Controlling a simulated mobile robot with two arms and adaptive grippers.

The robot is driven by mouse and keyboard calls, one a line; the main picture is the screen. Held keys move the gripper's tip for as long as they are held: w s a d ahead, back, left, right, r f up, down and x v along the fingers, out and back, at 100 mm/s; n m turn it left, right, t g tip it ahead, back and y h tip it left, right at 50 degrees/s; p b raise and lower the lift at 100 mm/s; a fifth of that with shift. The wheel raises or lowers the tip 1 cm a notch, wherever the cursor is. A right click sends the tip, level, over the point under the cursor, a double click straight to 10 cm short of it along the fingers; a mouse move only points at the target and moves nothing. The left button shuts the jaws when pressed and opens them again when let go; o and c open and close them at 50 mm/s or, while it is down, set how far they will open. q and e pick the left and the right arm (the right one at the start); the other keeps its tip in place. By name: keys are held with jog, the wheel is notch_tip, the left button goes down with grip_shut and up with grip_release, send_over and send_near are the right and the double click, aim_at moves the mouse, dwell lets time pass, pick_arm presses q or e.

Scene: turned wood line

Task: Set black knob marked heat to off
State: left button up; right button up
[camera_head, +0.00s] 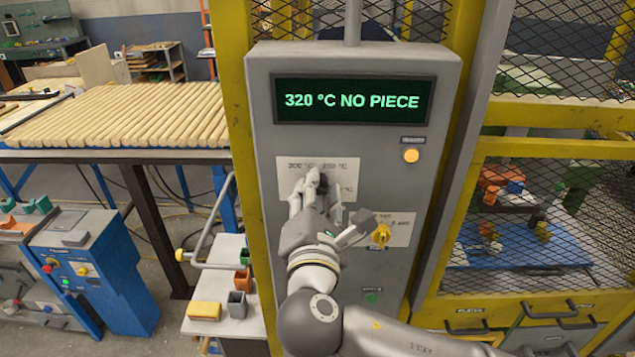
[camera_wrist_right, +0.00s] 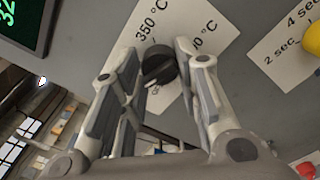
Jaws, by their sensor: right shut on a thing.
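The black knob (camera_wrist_right: 159,66) sits on a white label plate (camera_head: 290,170) on the grey control panel. In the right wrist view a pale pointer mark shows low on the knob, and "350 °C" is printed beside it; other print is partly covered. My right gripper (camera_head: 318,184) is at the panel with its two fingers shut on the knob, one on each side, in the right wrist view (camera_wrist_right: 157,62). In the head view the fingers hide much of the knob. An off mark and the word heat cannot be read. My left gripper is not in view.
A display (camera_head: 353,101) reads "320 °C NO PIECE". An orange lamp (camera_head: 411,156) is lit at its lower right. A yellow knob (camera_head: 380,234) sits right of my gripper, and a green button (camera_head: 372,298) is below. Yellow mesh guarding (camera_head: 560,140) stands at the right.

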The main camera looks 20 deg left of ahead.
jog(key=shift+n+p, duration=0.35)
jog(key=shift+n, duration=0.65)
jog(key=shift+f+n, duration=0.1)
jog(key=shift+n, duration=0.8)
jog(key=n, duration=0.5)
jog(key=shift+f+n, duration=0.15)
jog(key=shift+n, duration=0.15)
jog(key=shift+f, duration=0.1)
jog(key=o, duration=1)
jog(key=shift+o, duration=0.2)
jog(key=shift+r, duration=0.2)
